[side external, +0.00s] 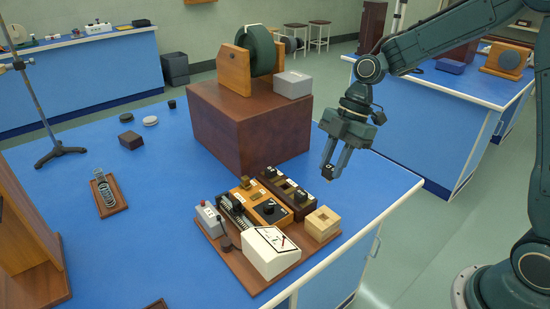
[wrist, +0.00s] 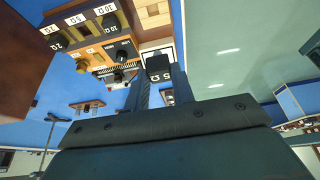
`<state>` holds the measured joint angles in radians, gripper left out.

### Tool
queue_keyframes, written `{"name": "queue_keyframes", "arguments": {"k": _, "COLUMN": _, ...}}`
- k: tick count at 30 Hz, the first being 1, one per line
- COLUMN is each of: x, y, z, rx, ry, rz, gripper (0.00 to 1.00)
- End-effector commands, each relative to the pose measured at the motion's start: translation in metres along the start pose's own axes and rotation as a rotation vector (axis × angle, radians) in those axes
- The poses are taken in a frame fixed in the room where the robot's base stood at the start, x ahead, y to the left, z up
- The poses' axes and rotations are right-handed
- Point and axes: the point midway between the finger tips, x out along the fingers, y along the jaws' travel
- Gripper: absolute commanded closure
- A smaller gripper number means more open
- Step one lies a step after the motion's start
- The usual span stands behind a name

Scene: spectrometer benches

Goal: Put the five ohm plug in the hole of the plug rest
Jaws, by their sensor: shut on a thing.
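My gripper (side external: 336,168) is shut on a small black plug (side external: 327,174) and holds it in the air above the right side of the bench. In the wrist view the plug (wrist: 158,66) sits between the fingertips, with a white "5 Ω" label upside down. The plug rest appears to be the pale wooden block (side external: 322,224) at the right end of the wooden board, below my gripper and apart from it. A pale wooden block also shows at the top of the wrist view (wrist: 153,14). Its hole is hard to make out.
The dark resistance box (side external: 291,194) with black plugs stands beside the block. An orange-brown box (side external: 252,204) and a white meter (side external: 270,251) share the board (side external: 243,268). A large brown block (side external: 247,126) stands behind. The bench's right edge is close by.

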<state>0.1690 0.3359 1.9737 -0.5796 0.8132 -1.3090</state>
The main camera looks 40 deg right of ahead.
Motion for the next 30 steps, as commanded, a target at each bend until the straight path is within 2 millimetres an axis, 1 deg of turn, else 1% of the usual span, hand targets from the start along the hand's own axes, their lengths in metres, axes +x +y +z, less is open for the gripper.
{"name": "queue_keyframes", "arguments": {"k": 1, "x": 0.010, "y": -0.001, "z": 0.004, "rx": 0.002, "ry": 0.001, "rz": -0.005, "gripper": 0.97}}
{"name": "queue_keyframes", "arguments": {"k": 6, "x": 0.040, "y": -0.001, "z": 0.017, "rx": 0.002, "ry": 0.000, "rz": -0.005, "gripper": 0.97}}
{"name": "queue_keyframes", "arguments": {"k": 12, "x": 0.069, "y": -0.001, "z": 0.028, "rx": 0.001, "ry": -0.001, "rz": -0.003, "gripper": 0.97}}
{"name": "queue_keyframes", "arguments": {"k": 16, "x": 0.078, "y": 0.000, "z": 0.032, "rx": -0.001, "ry": 0.000, "rz": -0.001, "gripper": 0.97}}
{"name": "queue_keyframes", "arguments": {"k": 25, "x": 0.083, "y": 0.000, "z": 0.034, "rx": 0.000, "ry": 0.000, "rz": -0.002, "gripper": 0.97}}
{"name": "queue_keyframes", "arguments": {"k": 30, "x": 0.098, "y": -0.001, "z": 0.041, "rx": 0.001, "ry": 0.000, "rz": -0.004, "gripper": 0.97}}
